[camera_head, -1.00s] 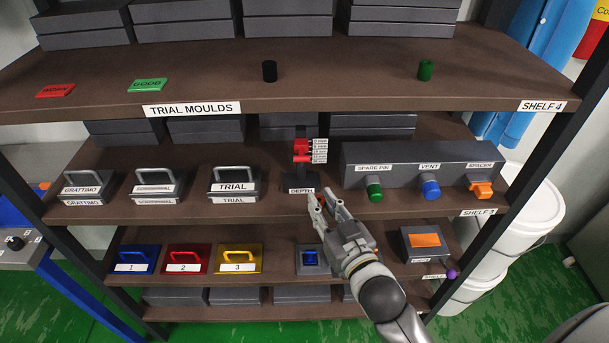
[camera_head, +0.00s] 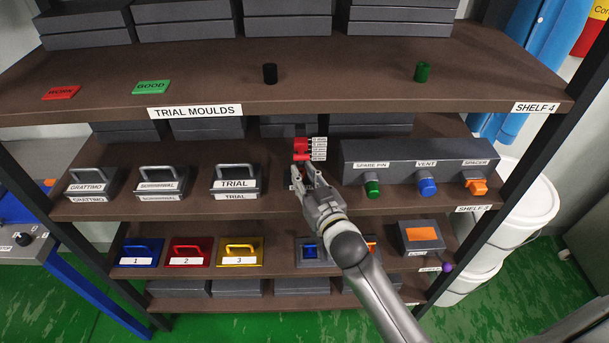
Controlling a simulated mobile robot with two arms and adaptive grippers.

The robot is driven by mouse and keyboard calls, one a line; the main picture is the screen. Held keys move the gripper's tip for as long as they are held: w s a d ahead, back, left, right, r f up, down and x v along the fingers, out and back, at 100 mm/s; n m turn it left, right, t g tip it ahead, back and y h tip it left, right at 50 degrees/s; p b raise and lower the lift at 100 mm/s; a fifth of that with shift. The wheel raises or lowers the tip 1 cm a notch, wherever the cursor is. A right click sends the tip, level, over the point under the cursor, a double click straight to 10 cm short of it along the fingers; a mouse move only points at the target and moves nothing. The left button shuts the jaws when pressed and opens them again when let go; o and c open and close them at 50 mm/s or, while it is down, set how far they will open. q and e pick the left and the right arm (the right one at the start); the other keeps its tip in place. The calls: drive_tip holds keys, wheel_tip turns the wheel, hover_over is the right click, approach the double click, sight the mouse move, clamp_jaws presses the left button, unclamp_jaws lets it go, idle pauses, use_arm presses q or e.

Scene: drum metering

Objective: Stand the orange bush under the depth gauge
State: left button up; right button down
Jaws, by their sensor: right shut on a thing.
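The depth gauge, with its red head (camera_head: 301,150) and white scale tabs, stands on the middle shelf. Its dark base and label are mostly covered by my right gripper (camera_head: 304,176). This gripper is shut at the front of the gauge, below the red head. A bit of orange showed between its fingertips earlier, so it holds the orange bush; the bush itself is now hidden by the fingers. I cannot tell whether the bush touches the gauge base. My left gripper is not in view.
A dark block (camera_head: 420,163) with green, blue and orange knobs stands right of the gauge. The TRIAL mould (camera_head: 236,184) stands left. A box with an orange patch (camera_head: 422,238) sits on the lower shelf.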

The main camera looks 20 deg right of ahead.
drive_tip(key=shift+f, duration=0.2)
drive_tip(key=c, duration=1.3)
unclamp_jaws()
drive_tip(key=shift+r, duration=0.25)
drive_tip(key=shift+s+f, duration=0.15)
drive_tip(key=shift+s, duration=0.3)
drive_tip(key=s+d+b, duration=0.1)
drive_tip(key=s+b, duration=0.1)
drive_tip(key=s, duration=0.9)
drive_tip(key=shift+r, duration=0.45)
